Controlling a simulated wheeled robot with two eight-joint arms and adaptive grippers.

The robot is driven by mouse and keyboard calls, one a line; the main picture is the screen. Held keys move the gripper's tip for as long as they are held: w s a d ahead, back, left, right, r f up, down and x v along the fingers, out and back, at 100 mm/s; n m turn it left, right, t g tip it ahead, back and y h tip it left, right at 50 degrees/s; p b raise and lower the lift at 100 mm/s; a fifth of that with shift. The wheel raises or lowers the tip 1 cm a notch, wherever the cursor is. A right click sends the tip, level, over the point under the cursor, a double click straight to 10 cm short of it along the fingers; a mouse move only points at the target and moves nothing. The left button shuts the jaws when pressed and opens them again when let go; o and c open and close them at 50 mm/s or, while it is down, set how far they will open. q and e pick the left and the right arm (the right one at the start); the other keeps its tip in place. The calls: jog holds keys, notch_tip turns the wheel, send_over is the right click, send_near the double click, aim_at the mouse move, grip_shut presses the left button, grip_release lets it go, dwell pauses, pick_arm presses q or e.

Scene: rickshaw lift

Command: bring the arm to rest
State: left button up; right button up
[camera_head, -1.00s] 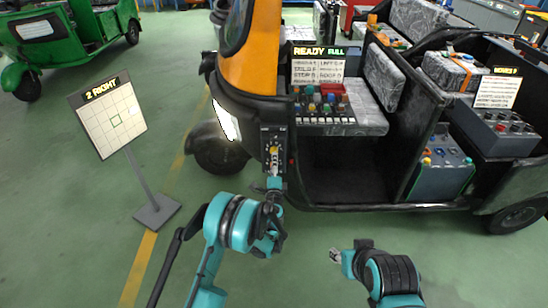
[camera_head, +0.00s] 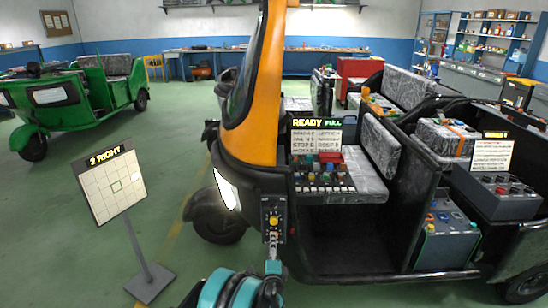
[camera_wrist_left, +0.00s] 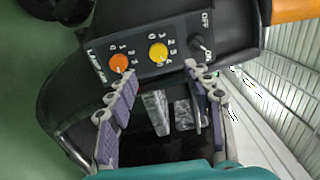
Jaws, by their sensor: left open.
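My left gripper (camera_head: 273,266) is at the bottom middle of the head view, just below a small black control panel (camera_head: 273,219) on the front of the orange and black rickshaw (camera_head: 262,75). In the left wrist view its two fingers (camera_wrist_left: 160,72) are spread apart with nothing between them. The panel there (camera_wrist_left: 145,58) carries an orange knob (camera_wrist_left: 119,63), a yellow knob (camera_wrist_left: 158,52) and a black OFF/ON switch (camera_wrist_left: 201,44). The fingertips are close to the panel; I cannot tell whether they touch it. My right gripper is out of view.
A sign stand reading "2 RIGHT" (camera_head: 116,182) stands on the left. A green rickshaw (camera_head: 82,95) is behind it. Button boxes (camera_head: 323,175) sit in the orange rickshaw. Green floor (camera_head: 60,240) is clear at the left. Workbenches line the back wall.

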pick_arm(q)
jog(key=s+a+r+n+g+y, duration=0.25)
jog(key=s+a+r+n, duration=0.25)
jog(key=a+r, duration=0.3)
jog(key=s+a+r+n+g+y, duration=0.1)
jog(key=s+a+r+n+g, duration=0.2)
jog(key=s+a+r+n, duration=0.35)
jog(key=s+a+f+n+g+h, duration=0.1)
jog(key=s+n+g+h, duration=0.1)
jog(key=s, duration=1.2)
jog(key=s+a+f+n+g+h, duration=0.1)
jog(key=s+n, duration=0.4)
jog(key=s, duration=0.9)
jog(key=shift+a+f+g+h, duration=0.15)
jog(key=shift+a+g+h, duration=0.3)
jog(key=shift+g, duration=0.7)
